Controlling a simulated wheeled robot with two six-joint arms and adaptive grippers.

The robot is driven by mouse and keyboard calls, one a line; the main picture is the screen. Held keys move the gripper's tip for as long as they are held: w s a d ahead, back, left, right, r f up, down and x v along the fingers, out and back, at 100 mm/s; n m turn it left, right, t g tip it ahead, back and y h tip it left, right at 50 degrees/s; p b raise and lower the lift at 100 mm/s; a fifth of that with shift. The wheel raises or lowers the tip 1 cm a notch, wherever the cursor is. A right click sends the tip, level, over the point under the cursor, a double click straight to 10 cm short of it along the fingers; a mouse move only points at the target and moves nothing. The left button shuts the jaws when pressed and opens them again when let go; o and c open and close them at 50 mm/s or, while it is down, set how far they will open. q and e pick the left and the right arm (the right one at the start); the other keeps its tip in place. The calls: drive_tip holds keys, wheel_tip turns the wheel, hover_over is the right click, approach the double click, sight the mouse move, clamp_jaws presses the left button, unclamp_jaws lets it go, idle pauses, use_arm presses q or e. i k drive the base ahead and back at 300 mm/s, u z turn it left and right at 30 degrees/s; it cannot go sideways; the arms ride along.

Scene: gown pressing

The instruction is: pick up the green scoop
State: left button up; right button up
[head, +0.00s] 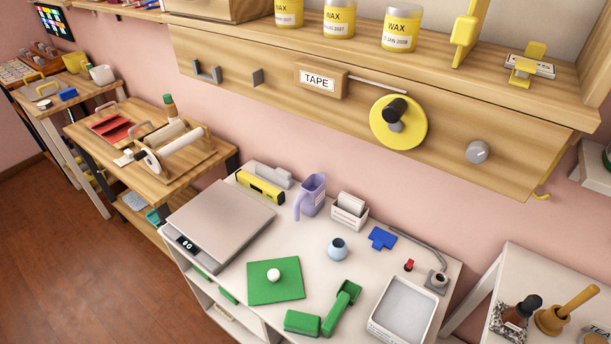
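The green scoop (340,309) lies on the white table (228,258), near its front edge. Its blocky part sits at the lower left, and a longer arm rises toward the upper right. It lies to the right of a flat green square (262,289) with a white knob and to the left of a grey-white tray (402,311). Neither of my grippers shows in the head view.
A scale (222,214) stands on the table's left. Behind the scoop are a small blue-grey pot (338,249), a blue piece (382,238), a white card box (349,211) and a purple jug (311,196). A wooden shelf (445,130) overhangs the back.

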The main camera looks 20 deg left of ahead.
sight(349, 291)
drive_tip(key=u, duration=0.95)
drive_tip(key=k, duration=0.35)
drive_tip(key=z, duration=1.1)
